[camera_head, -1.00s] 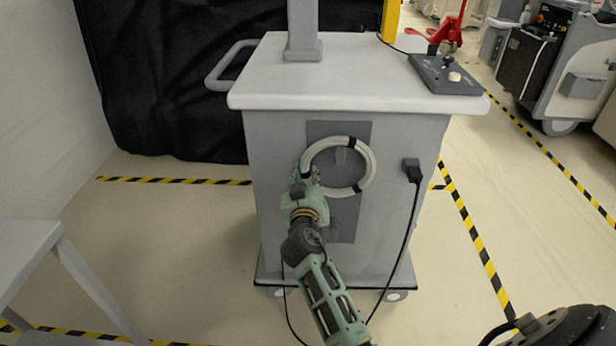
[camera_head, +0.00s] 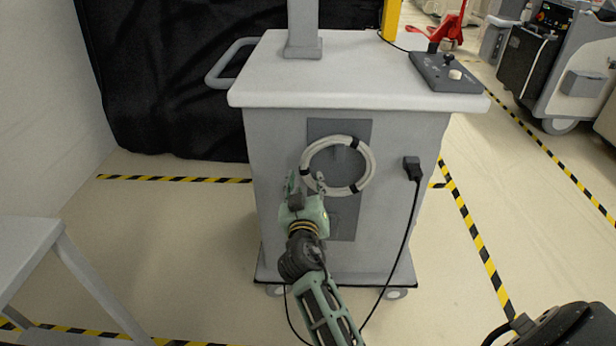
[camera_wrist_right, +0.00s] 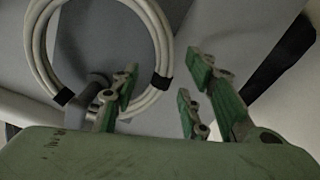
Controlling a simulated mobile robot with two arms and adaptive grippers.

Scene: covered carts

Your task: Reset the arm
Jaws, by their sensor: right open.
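My right arm reaches up from the bottom of the head view to the front of a grey cart (camera_head: 285,150). Its green right gripper (camera_head: 305,184) is open and empty, just below and left of a coiled white cable (camera_head: 368,165) on the cart's dark grey front panel (camera_head: 345,225). My left gripper is not in view.
A black plug with a hanging cable (camera_head: 411,170) is on the cart's front right. A control box (camera_head: 447,75) sits on the cart top. A grey table (camera_head: 25,245) stands at left. Striped yellow-black tape (camera_head: 470,235) marks the open floor at right.

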